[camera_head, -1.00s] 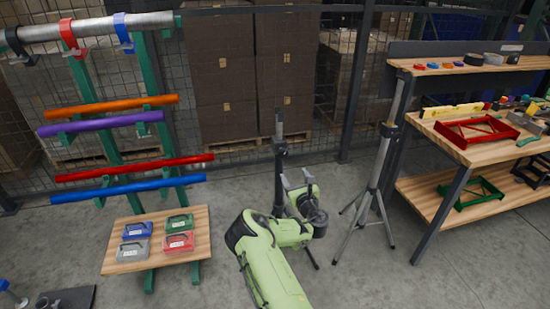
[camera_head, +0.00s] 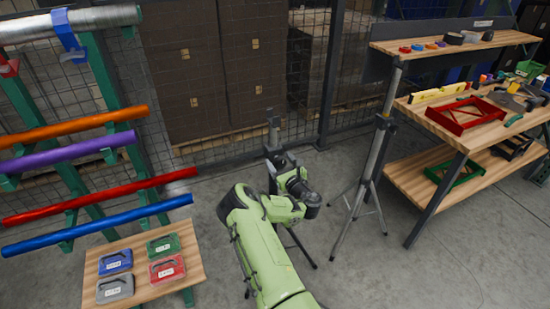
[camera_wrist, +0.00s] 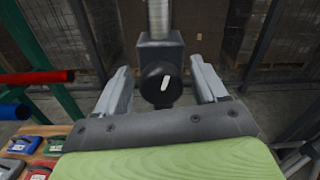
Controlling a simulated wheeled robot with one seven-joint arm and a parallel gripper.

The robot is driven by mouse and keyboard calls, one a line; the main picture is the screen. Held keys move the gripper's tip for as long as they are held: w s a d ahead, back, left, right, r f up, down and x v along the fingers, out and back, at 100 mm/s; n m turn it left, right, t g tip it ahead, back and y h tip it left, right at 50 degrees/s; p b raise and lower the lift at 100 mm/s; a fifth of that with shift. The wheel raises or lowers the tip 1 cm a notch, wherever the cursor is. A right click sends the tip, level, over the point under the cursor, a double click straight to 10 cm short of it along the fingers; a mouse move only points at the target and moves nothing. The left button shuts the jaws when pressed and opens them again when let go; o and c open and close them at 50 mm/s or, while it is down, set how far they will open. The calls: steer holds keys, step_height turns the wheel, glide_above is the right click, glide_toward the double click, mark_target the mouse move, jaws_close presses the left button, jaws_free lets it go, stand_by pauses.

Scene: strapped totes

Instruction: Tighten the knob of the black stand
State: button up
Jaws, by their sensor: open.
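The black stand (camera_head: 273,133) stands in front of the mesh fence in the head view, its lower part partly hidden behind my green arm. In the wrist view its dark collar block (camera_wrist: 145,52) carries a grey tube upward. The round black knob (camera_wrist: 161,85) with a white mark, tilted slightly right of upright, faces me. My gripper (camera_wrist: 163,82) is open, with one finger on each side of the knob. Gaps show between knob and fingers, so it is not gripped. In the head view my wrist hides the knob.
A grey tripod stand (camera_head: 371,150) is close on the right, before a workbench (camera_head: 480,139) with trays and tools. A rack of coloured tubes (camera_head: 85,155) and a small wooden table (camera_head: 98,264) with several cases are on the left. Open floor lies at the lower right.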

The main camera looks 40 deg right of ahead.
steer(key=shift+s, duration=0.15)
steer(key=c, duration=1)
